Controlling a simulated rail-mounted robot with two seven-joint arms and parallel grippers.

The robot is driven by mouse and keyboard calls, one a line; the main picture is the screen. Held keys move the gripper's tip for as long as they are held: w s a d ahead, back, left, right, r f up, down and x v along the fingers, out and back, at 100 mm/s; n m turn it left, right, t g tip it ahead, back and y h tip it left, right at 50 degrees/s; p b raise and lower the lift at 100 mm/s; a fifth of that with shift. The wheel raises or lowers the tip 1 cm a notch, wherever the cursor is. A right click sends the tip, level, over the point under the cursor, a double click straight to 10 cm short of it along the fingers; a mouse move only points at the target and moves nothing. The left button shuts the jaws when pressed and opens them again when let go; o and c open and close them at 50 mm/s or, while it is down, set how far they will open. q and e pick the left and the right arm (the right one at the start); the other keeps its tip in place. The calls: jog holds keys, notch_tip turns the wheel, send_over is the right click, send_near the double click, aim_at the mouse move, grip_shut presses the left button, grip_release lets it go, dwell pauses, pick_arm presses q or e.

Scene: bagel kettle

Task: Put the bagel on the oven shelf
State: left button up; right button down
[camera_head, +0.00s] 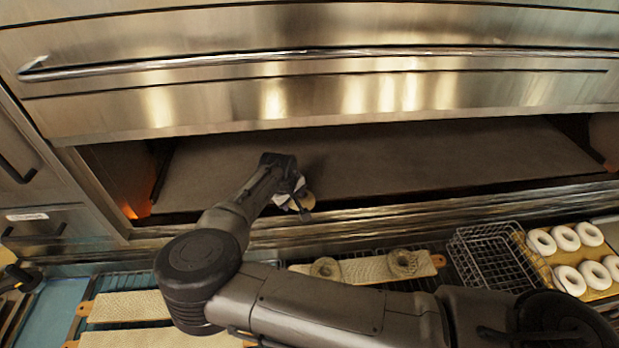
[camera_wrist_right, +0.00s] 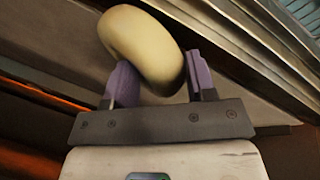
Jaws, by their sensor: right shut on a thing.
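A pale, plain bagel (camera_wrist_right: 140,48) is gripped between the purple fingers of my right gripper (camera_wrist_right: 150,85) in the right wrist view. In the head view, my right gripper (camera_head: 295,198) is at the oven's front opening, with the bagel (camera_head: 308,201) small and partly hidden at its fingers. The oven shelf (camera_head: 420,160) is a wide, flat brown deck inside the open oven. The gripper and bagel show over the shelf's front edge; their height above it is hard to tell. My left gripper is not in view.
The steel oven door (camera_head: 330,98) with its long handle hangs above the opening. Below stand a board (camera_head: 365,270) with two seeded bagels, a wire basket (camera_head: 490,255), and a tray (camera_head: 603,294) of several white bagels. Most of the shelf is clear.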

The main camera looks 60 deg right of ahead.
jog(key=shift+w+d+f+b, duration=0.1)
jog(key=shift+w+d+b, duration=0.1)
jog(key=shift+d, duration=0.4)
jog(key=shift+w+d+f+b, duration=0.1)
jog(key=shift+w+d+b, duration=0.05)
jog(key=shift+d, duration=0.45)
jog(key=d, duration=0.3)
jog(key=w+d+p, duration=0.1)
jog(key=d, duration=0.2)
jog(key=w+d+p, duration=0.1)
jog(key=d, duration=0.2)
jog(key=shift+d+r, duration=0.1)
jog(key=shift+r, duration=0.2)
jog(key=shift+w+d, duration=0.1)
jog(key=shift+d, duration=0.45)
jog(key=shift+f+p, duration=0.65)
jog(key=shift+f, duration=1.15)
jog(key=shift+c, duration=2.2)
grip_release()
jog(key=shift+f, duration=0.1)
